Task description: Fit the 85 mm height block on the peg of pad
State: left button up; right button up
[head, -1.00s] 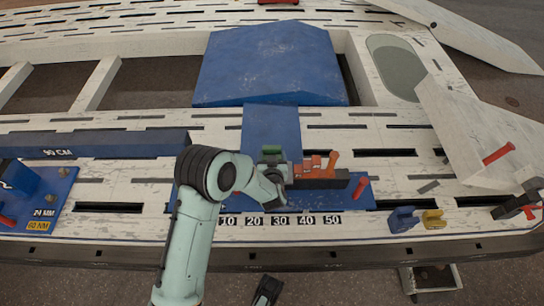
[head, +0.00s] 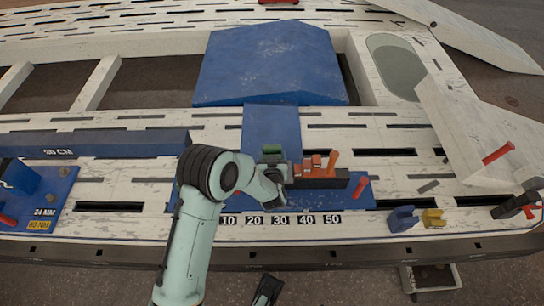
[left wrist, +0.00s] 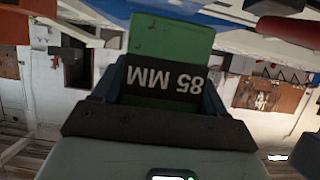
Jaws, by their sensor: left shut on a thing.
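The green 85 mm height block shows in the left wrist view (left wrist: 172,45), its black label reading "85 MM" upside down. My left gripper (left wrist: 165,90) is shut on it. In the head view, a small green part of the block (head: 272,149) shows just beyond my left gripper (head: 276,172). Both are over the blue plate behind the 10 to 50 scale, beside a dark bar with red blocks and an orange lever (head: 322,168). The blue plate (head: 271,128) runs under them, and a red pin (head: 360,187) stands at its right. I cannot make out the pad's peg.
A long blue beam (head: 100,145) lies at the left, above a blue plate with number labels (head: 50,200). A blue clip (head: 403,219) and a yellow clip (head: 433,218) sit at the right front edge. A large blue sloped block (head: 268,65) is behind.

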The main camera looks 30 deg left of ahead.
pick_arm(q)
jog(key=shift+f+b, duration=1.3)
jog(key=shift+f, duration=0.6)
pick_arm(e)
jog(key=shift+f, duration=1.5)
pick_arm(q)
jog(key=o, duration=1.7)
jog(key=shift+o, duration=0.2)
jog(key=shift+f, duration=0.15)
jog(key=p+v, duration=0.3)
jog(key=v, duration=1)
pick_arm(e)
jog(key=r, duration=0.1)
jog(key=s+r, duration=0.1)
jog(key=r, duration=0.1)
jog(key=shift+s+a+r, duration=0.2)
jog(key=shift+a+r, duration=0.15)
jog(key=shift+r, duration=0.05)
pick_arm(q)
jog(key=shift+s+d, duration=0.15)
